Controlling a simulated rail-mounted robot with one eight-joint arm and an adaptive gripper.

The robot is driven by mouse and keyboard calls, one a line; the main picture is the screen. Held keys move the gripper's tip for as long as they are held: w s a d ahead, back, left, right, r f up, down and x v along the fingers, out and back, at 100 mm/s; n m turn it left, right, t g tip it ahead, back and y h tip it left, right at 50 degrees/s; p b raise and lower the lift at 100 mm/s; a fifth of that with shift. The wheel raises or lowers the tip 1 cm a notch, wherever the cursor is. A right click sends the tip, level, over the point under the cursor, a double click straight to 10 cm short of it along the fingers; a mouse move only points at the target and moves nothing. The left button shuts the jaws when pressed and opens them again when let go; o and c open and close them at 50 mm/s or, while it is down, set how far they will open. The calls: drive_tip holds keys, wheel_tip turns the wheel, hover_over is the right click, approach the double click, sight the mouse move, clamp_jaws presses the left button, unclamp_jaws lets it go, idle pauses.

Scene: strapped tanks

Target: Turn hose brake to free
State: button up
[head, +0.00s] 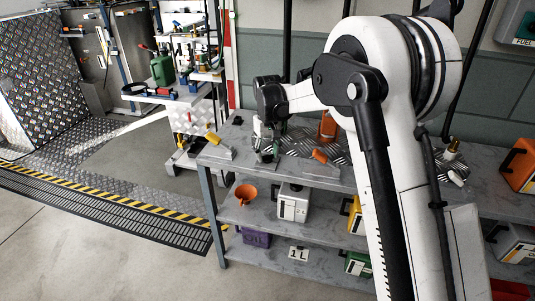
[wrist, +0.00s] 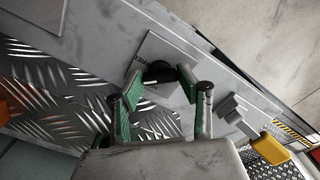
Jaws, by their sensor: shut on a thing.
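The hose brake shows in the wrist view as a black knob (wrist: 158,72) with a pale pointer mark, on a light grey plate (wrist: 170,45). Dark lettering, seen at an angle, stands on the plate beside the knob; I cannot read it surely. My gripper (wrist: 158,83) has its green-padded fingers on either side of the knob and is shut on it. In the head view my gripper (head: 267,147) reaches down to the top of the grey bench (head: 235,150); the knob is hidden there by my gripper.
A yellow-handled lever (head: 213,139) stands left of my gripper and also shows in the wrist view (wrist: 265,153). An orange-handled lever (head: 320,156) and an orange container (head: 327,127) are to the right. Lower shelves hold an orange funnel (head: 246,193) and several canisters.

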sight(268, 155)
drive_tip(key=m, duration=0.4)
drive_tip(key=shift+m, duration=2)
drive_tip(key=o, duration=1.1)
drive_tip(key=shift+o, duration=0.2)
drive_tip(key=shift+r, duration=0.15)
wheel_tip(268, 155, up, 12)
